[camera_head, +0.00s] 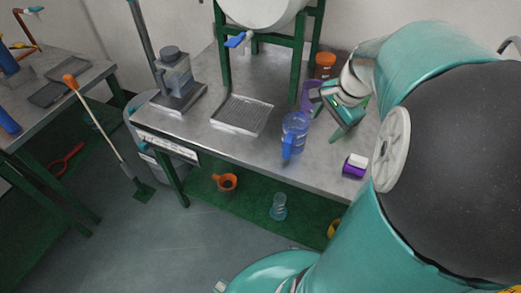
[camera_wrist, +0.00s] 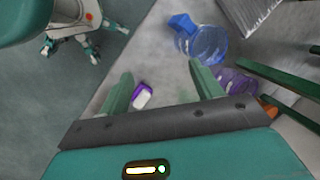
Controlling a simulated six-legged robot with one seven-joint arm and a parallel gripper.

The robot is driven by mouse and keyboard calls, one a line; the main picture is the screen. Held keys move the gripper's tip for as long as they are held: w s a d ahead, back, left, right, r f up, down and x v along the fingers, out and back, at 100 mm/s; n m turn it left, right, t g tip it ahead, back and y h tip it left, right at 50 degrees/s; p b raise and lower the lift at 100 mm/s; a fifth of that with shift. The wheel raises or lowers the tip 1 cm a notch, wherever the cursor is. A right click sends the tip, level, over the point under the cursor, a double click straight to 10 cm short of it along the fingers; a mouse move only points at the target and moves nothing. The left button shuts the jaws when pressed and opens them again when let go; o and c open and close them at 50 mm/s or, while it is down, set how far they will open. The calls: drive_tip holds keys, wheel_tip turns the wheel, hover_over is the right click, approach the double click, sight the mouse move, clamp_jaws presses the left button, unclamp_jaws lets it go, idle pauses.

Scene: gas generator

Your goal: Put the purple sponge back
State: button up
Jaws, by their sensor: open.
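The purple sponge (camera_head: 355,165), purple with a white side, lies on the grey metal table (camera_head: 225,145) near its front right edge. In the wrist view the sponge (camera_wrist: 142,95) shows just inside the left finger, apart from it as far as I can tell. My gripper (camera_head: 328,120) is over the right part of the table, behind the sponge in the head view. In the wrist view my gripper (camera_wrist: 161,71) has its two green fingers spread wide with nothing held between them.
A blue clear jug (camera_head: 294,132) stands left of the sponge. A purple item (camera_head: 308,97) and an orange-brown jar (camera_head: 325,65) stand behind, partly hidden by my gripper. A metal tray (camera_head: 242,115) and a green frame (camera_head: 297,60) are further left. The table front around the sponge is clear.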

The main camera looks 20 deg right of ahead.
drive_tip(key=s+a+r+n+t, duration=0.1)
drive_tip(key=s+a+r+n, duration=0.2)
drive_tip(key=a+n, duration=0.5)
drive_tip(key=s+a+r+n+t+h, duration=0.1)
drive_tip(key=s+a+r+n+t, duration=0.1)
drive_tip(key=a+n, duration=0.7)
drive_tip(key=s+a+r, duration=0.1)
drive_tip(key=a, duration=0.3)
drive_tip(key=shift+s+a+r, duration=0.25)
drive_tip(key=shift+a+r, duration=0.05)
drive_tip(key=shift+r, duration=0.05)
drive_tip(key=shift+c, duration=0.5)
drive_tip(key=c, duration=0.5)
drive_tip(key=shift+d, duration=0.15)
drive_tip(key=shift+c, duration=0.2)
